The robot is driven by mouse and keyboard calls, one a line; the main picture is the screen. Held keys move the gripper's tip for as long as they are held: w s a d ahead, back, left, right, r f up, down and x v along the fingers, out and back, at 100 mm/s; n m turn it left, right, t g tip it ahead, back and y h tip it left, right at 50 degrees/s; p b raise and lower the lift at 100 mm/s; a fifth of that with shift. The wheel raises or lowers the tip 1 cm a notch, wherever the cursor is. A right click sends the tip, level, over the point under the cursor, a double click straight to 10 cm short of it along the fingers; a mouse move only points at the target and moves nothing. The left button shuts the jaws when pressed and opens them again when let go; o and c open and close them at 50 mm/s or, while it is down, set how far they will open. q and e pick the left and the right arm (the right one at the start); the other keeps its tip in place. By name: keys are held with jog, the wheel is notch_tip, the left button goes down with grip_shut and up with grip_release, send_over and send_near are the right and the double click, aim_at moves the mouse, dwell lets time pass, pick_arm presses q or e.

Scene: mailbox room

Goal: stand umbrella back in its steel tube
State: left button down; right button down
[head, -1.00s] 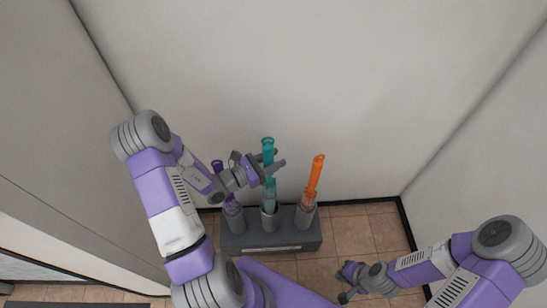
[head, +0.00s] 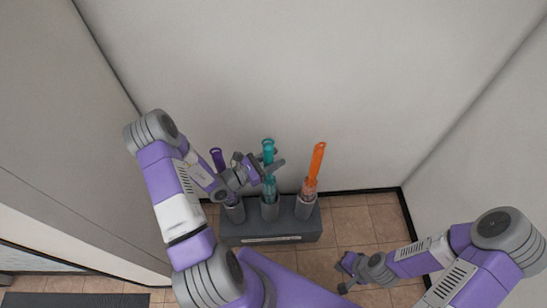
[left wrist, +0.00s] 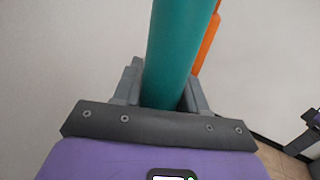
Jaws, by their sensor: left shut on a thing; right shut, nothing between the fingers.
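The teal umbrella (head: 269,187) stands nearly upright at the middle steel tube (head: 270,208) of a dark rack. Its lower end appears to be inside the tube mouth. My left gripper (head: 272,163) is shut around its upper part, below the top end. In the left wrist view, the teal umbrella (left wrist: 178,50) runs between the fingers of my left gripper (left wrist: 163,92). My right gripper (head: 346,273) is shut and empty, low over the floor to the right of the rack.
A purple umbrella (head: 217,159) stands in the left tube, close to my left gripper. An orange umbrella (head: 317,162) leans slightly in the right tube. The dark rack (head: 310,230) stands against the back wall. Tiled floor (head: 350,232) right of it is clear.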

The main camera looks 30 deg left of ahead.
pick_arm(q)
jog(key=c, duration=0.5)
grip_release()
jog(key=shift+c, duration=0.2)
jog(key=shift+s+a, duration=0.1)
jog(key=p+v, duration=0.2)
jog(key=v, duration=0.5)
jog(key=shift+s, duration=0.15)
